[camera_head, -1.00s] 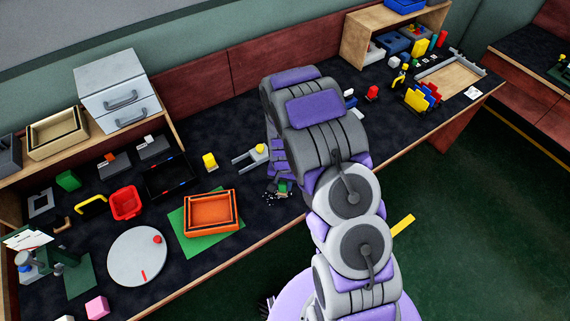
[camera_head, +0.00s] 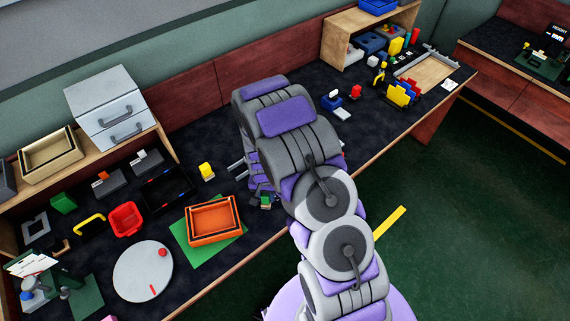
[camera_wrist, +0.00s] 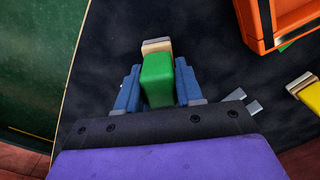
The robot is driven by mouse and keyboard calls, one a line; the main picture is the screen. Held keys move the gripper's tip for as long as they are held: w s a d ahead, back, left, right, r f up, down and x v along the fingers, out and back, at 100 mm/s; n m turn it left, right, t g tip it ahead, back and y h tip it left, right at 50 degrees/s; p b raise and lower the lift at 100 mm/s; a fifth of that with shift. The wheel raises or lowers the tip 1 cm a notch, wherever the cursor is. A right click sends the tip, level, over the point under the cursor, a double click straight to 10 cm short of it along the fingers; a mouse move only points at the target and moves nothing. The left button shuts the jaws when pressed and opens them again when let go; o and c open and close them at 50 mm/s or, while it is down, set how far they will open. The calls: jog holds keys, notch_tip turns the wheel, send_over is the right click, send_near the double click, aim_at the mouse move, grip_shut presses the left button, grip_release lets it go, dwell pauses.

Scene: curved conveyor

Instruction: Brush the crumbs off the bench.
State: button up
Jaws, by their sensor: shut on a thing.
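My gripper (camera_head: 265,200) is shut on a small brush with a green handle (camera_wrist: 157,80) and a beige end (camera_wrist: 156,45). In the wrist view the blue-grey fingers press on both sides of the green part. The brush is low over the dark bench top (camera_head: 195,135), right of the orange tray; I cannot tell if it touches the bench. In the head view my arm hides much of the bench around it. I cannot make out the crumbs clearly in either current view.
The orange tray (camera_head: 213,240) stands on a green mat (camera_head: 184,231). A red bin (camera_head: 126,219) and a round grey plate (camera_head: 135,275) are to the left. The bench's front edge is close to the brush.

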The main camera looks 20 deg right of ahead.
notch_tip(320, 180, up, 3)
jog(key=shift+d+f+p, duration=0.1)
jog(key=shift+p, duration=0.25)
jog(key=shift+a+r+p, duration=0.2)
jog(key=shift+r+p, duration=0.05)
jog(key=shift+r, duration=0.5)
jog(key=shift+a+r+p, duration=0.15)
jog(key=shift+r+p, duration=0.1)
jog(key=shift+r, duration=0.5)
jog(key=shift+d, duration=0.15)
jog(key=shift+d, duration=0.1)
